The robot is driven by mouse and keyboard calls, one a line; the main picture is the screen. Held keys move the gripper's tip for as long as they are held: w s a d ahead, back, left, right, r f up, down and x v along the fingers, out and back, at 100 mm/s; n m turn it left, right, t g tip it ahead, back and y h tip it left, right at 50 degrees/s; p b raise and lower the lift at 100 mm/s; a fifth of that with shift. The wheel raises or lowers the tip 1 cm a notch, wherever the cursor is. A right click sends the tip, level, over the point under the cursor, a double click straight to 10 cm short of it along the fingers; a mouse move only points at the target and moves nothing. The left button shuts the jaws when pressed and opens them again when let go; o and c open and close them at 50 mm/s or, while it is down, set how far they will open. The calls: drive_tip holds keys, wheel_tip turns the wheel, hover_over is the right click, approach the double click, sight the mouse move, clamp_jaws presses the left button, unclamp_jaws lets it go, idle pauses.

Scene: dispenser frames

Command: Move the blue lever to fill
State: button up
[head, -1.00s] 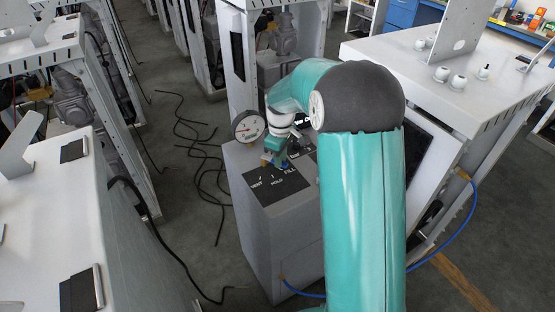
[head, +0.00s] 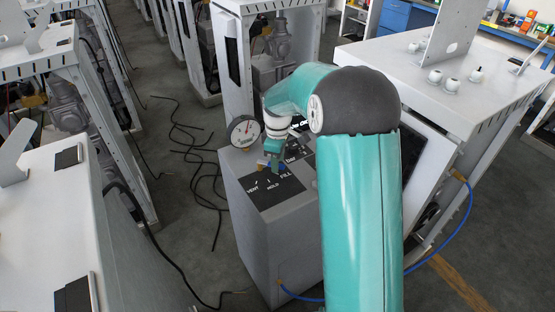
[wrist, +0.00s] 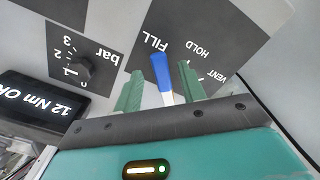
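The blue lever (wrist: 161,72) shows in the wrist view with a blue handle and a pale lower part. Its blue tip lies beside the FILL label (wrist: 152,42), away from HOLD and VENT. My gripper (wrist: 160,88) is open, with one green finger on each side of the lever and a gap visible on both sides. In the head view my gripper (head: 272,162) points down at the dark label plate (head: 265,196) on top of the grey dispenser box. There the lever is mostly hidden by my gripper.
A round gauge (head: 243,131) stands at the box's back left. A white table (head: 440,85) with small knobs is at right; black cables (head: 190,150) lie on the floor.

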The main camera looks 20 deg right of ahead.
wheel_tip(320, 180, up, 14)
idle(0.7)
drive_tip(key=shift+f, duration=0.1)
drive_tip(key=s+a+r+m+t, duration=0.1)
drive_tip(key=s+a+r+m, duration=0.25)
drive_tip(key=s, duration=0.45)
drive_tip(key=s+a+r+m+t, duration=0.2)
drive_tip(key=s+r, duration=0.2)
drive_tip(key=s, duration=0.3)
drive_tip(key=s+a+f+m+t, duration=0.2)
drive_tip(key=s+m, duration=0.3)
drive_tip(key=s, duration=1)
drive_tip(key=shift+a+f+t, duration=0.15)
drive_tip(key=shift+f+t, duration=0.15)
drive_tip(key=shift+f, duration=0.15)
